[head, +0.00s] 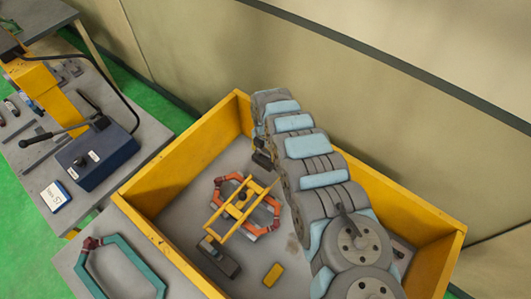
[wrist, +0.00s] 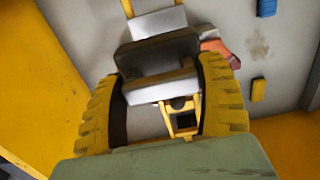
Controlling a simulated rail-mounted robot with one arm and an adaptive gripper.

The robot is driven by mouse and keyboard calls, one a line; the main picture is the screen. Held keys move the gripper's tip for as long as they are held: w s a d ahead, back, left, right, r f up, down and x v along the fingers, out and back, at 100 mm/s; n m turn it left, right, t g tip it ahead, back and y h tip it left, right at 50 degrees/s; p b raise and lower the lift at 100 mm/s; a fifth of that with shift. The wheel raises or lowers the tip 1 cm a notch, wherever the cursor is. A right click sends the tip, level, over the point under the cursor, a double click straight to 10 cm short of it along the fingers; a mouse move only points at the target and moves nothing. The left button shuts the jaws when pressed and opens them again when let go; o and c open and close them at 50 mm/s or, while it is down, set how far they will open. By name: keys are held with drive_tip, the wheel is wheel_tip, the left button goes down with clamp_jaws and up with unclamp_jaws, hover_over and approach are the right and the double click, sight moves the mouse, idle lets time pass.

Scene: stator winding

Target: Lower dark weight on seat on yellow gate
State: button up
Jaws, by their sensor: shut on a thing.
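A yellow gate (head: 233,214) stands over an orange-red ring coil (head: 219,188) inside the yellow-walled box. In the wrist view part of the gate, with a small dark patch, shows as a yellow frame (wrist: 184,117) beyond the jaws. My gripper (wrist: 163,82) is shut on the dark weight (wrist: 158,50), whose pale bar lies between the ribbed yellow fingers. The weight hides much of the gate there; its gap to the seat cannot be judged. In the head view my arm largely hides the gripper. Another dark block (head: 218,258) sits at the gate's near end.
The box's yellow wall (head: 178,166) rises around the grey floor. A small yellow block (head: 272,274) lies near the gate. A teal ring frame (head: 123,262) lies outside the box at lower left. A dark blue unit (head: 95,155) stands on the table at left.

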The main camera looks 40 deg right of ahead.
sight(266, 159)
drive_tip(key=shift+f+b, duration=2.05)
drive_tip(key=shift+f, duration=0.5)
drive_tip(key=shift+r, duration=0.1)
drive_tip(key=shift+d+f+b, duration=0.2)
drive_tip(key=shift+b, duration=0.15)
drive_tip(key=shift+f, duration=0.1)
drive_tip(key=shift+f+b, duration=1.35)
drive_tip(key=shift+f, duration=0.15)
drive_tip(key=shift+f+b, duration=0.3)
drive_tip(key=shift+f+b, duration=0.4)
drive_tip(key=shift+f, duration=0.1)
drive_tip(key=shift+f, duration=0.2)
